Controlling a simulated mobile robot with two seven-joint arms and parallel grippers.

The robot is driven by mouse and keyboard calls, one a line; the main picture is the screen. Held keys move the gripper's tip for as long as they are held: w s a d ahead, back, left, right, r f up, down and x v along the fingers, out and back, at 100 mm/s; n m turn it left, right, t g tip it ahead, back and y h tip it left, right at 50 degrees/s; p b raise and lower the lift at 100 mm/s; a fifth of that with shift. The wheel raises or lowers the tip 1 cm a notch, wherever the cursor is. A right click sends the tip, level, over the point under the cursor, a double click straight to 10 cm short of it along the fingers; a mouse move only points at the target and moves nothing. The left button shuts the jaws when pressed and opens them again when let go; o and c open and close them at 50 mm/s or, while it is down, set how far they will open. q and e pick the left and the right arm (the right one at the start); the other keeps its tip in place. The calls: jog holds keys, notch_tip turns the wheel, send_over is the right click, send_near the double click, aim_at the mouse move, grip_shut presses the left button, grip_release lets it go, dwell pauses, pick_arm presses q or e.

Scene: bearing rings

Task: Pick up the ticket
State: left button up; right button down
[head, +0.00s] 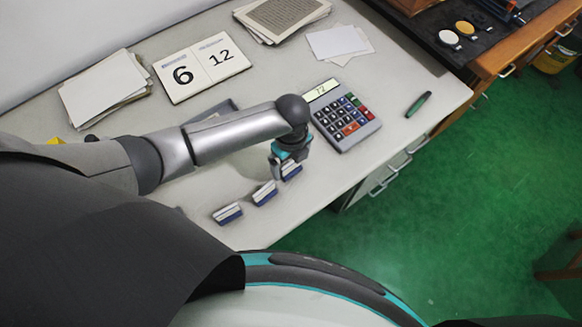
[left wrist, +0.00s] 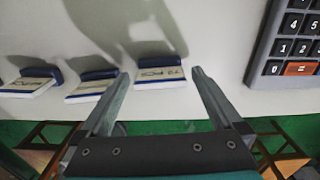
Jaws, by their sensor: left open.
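Three small white tickets with blue backs stand in a slanting row near the table's front edge. In the head view they are the near ticket (head: 228,214), the middle ticket (head: 265,193) and the far ticket (head: 291,171), which my left gripper (head: 286,168) partly hides. In the left wrist view the far ticket (left wrist: 160,79) shows upside-down print that seems to read "72 PCS". My left gripper (left wrist: 160,73) is open, with one finger on each side of this ticket in that view. My right gripper is not in view.
A calculator (head: 345,115) with "72" on its display lies just beyond my left gripper. A green marker (head: 418,104), a "6 12" calendar (head: 202,67) and paper stacks (head: 104,88) lie on the table (head: 318,189). Green floor lies past the front edge.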

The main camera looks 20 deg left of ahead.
pick_arm(q)
jog(key=c, duration=1.3)
jog(key=shift+r, duration=0.1)
jog(key=shift+c, duration=0.2)
